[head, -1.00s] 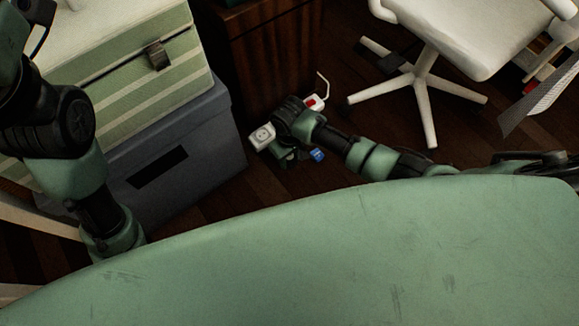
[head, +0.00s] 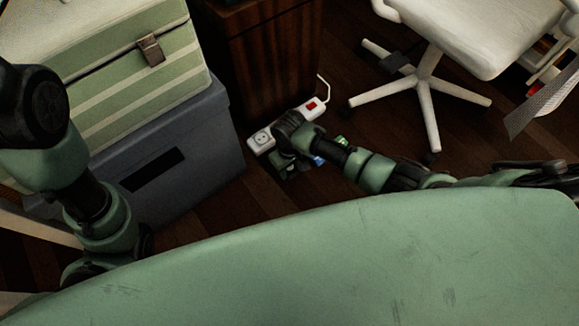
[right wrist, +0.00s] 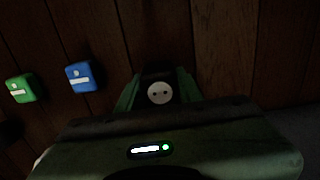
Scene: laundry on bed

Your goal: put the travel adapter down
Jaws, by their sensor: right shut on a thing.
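My right gripper (right wrist: 158,88) points down near the dark wood floor and is shut on the travel adapter (right wrist: 159,93), a dark piece with a round pale two-hole socket face. In the head view my right gripper (head: 290,168) is beside the white power strip (head: 262,139), and the adapter is hardly visible there. I cannot tell whether the adapter touches the floor. My left arm comes in at the left of the head view; its gripper is not visible.
A blue block (right wrist: 82,76) and a green block (right wrist: 21,88) lie on the floor beside my right gripper. A grey box (head: 205,150) with a green striped case (head: 150,90) on it stands left. A dark wooden cabinet (head: 270,65) is behind. A white chair (head: 430,75) stands right.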

